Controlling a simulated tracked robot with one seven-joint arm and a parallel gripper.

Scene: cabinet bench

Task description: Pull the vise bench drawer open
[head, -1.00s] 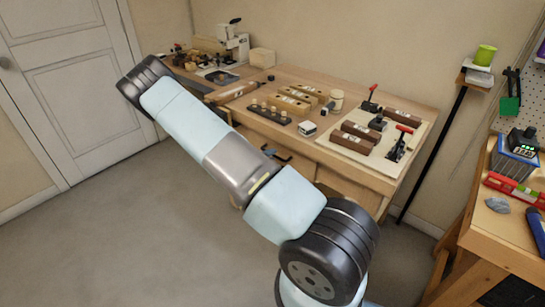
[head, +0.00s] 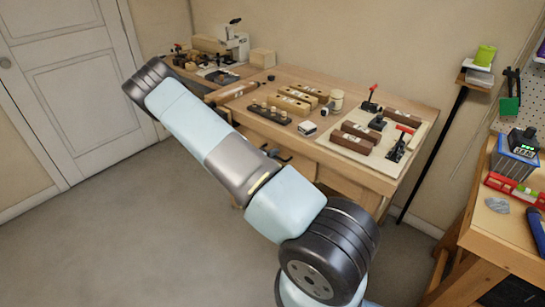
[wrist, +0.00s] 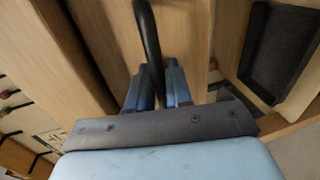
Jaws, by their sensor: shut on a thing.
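In the wrist view a black curved bar handle (wrist: 148,40) rises from between the two blue fingers of my gripper (wrist: 157,78). The fingers are shut on it from both sides. Behind the handle is a pale wooden panel (wrist: 190,38), which looks like the drawer front. I cannot tell how far the drawer stands out. In the head view the wooden bench (head: 350,176) stands at centre, and my arm hides much of its front. My gripper is hidden there.
The bench top carries several wooden blocks, a board with red-handled clamps (head: 371,106) and a white jar (head: 336,98). A second workbench (head: 485,235) stands at the right. A dark tray (wrist: 278,48) shows at the right of the wrist view. Open floor lies front left.

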